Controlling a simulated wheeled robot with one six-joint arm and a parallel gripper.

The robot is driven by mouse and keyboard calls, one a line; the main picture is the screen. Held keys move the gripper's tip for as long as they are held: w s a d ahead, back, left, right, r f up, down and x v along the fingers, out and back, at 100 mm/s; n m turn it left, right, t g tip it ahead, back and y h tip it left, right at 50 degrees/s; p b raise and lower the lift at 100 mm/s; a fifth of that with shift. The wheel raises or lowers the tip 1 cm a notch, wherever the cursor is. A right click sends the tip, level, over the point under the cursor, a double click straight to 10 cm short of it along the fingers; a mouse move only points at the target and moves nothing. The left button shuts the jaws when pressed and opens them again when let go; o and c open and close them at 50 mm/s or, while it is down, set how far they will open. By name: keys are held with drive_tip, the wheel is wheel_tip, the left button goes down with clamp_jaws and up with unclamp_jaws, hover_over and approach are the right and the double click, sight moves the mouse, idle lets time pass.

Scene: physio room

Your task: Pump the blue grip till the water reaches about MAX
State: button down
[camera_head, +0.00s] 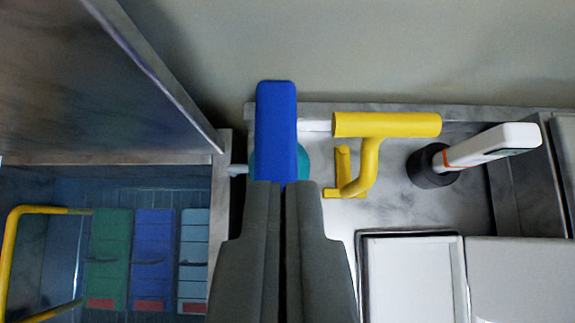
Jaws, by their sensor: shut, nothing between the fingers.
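The blue grip (276,130) stands upright in the picture, just beyond my fingertips, at the upper middle. A teal round part (304,163) shows partly behind it. My gripper (284,184) is shut and empty, and its tips overlap the lower end of the blue grip in the picture. I cannot tell whether they touch it. No water level and no MAX mark can be made out in this view.
A yellow T-shaped handle (387,125) stands right of the blue grip. Further right, a white handheld device (492,146) rests in a black cup (430,167). A white tray (412,280) lies lower right. Lower left, a yellow rail (10,262) fronts coloured packs (153,250).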

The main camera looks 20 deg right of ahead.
hover_over(284, 161)
drive_tip(key=f, duration=0.4)
drive_tip(key=w+f, duration=0.1)
drive_tip(key=f, duration=0.2)
drive_tip(key=shift+d, duration=0.1)
drive_tip(key=shift+s+f, duration=0.2)
drive_tip(key=shift+f, duration=1.65)
wheel_tip(284, 161, down, 6)
drive_tip(key=shift+r, duration=0.15)
